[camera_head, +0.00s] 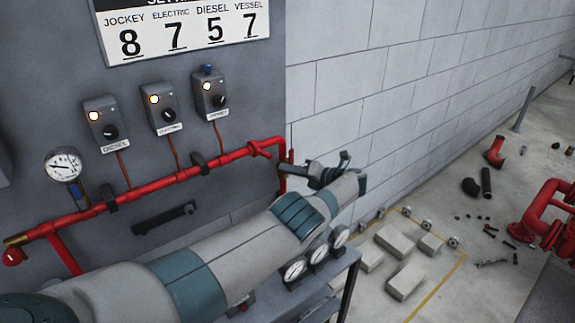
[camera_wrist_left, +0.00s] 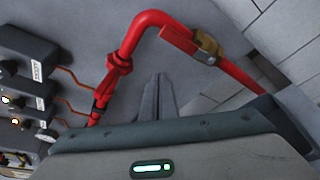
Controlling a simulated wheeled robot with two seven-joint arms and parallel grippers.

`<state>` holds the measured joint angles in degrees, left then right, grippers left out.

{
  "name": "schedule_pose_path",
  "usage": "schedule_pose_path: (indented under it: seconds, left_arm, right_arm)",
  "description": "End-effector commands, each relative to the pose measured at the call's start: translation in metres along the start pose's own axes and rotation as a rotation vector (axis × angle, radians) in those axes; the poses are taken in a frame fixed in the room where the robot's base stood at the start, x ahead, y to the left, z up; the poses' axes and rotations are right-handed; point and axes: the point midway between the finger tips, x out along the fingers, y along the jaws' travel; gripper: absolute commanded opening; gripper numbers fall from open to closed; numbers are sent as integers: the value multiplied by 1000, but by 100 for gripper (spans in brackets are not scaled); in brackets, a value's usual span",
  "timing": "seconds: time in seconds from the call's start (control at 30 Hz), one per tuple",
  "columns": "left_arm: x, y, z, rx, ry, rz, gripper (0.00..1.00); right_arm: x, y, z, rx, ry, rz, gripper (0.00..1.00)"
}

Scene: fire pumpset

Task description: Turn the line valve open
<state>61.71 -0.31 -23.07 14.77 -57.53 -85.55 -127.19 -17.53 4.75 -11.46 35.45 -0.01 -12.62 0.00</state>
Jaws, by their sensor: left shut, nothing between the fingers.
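The line valve shows in the left wrist view as a brass body (camera_wrist_left: 207,46) with a flat red lever (camera_wrist_left: 178,39), on the red pipe just past its bend. The lever looks roughly in line with the pipe there. In the head view the valve is small at the pipe's right end, and I cannot make out its lever clearly. My left gripper (camera_head: 302,170) is by that pipe end, fingers pointing left. In the left wrist view its fingers (camera_wrist_left: 157,82) are shut and empty, below the lever in the picture, with a visible gap. My right gripper is not in view.
The red pipe (camera_head: 150,187) runs along the grey panel (camera_head: 235,90), with a pressure gauge (camera_head: 63,165) and three switch boxes above it. Several gauges (camera_head: 318,252) stand below my left arm. Pale blocks (camera_head: 406,280) and red piping (camera_head: 550,210) are at right.

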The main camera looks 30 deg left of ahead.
Motion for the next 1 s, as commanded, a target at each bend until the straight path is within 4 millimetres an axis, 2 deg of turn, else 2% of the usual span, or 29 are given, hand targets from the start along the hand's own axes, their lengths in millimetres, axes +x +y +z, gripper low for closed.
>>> schedule_pose_path:
  seconds: [0.3,0.43,0.63,1.0]
  left_arm:
    - [-50,-14,-7,2,2,0,0]
    - [-65,-17,-8,2,3,0,0]
    - [-75,-18,-9,2,4,2,0]
    - [-76,-18,-9,3,4,2,0]
  right_arm:
    - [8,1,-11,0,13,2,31]
    - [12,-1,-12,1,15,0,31]
    - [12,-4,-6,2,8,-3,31]
    - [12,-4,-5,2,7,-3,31]
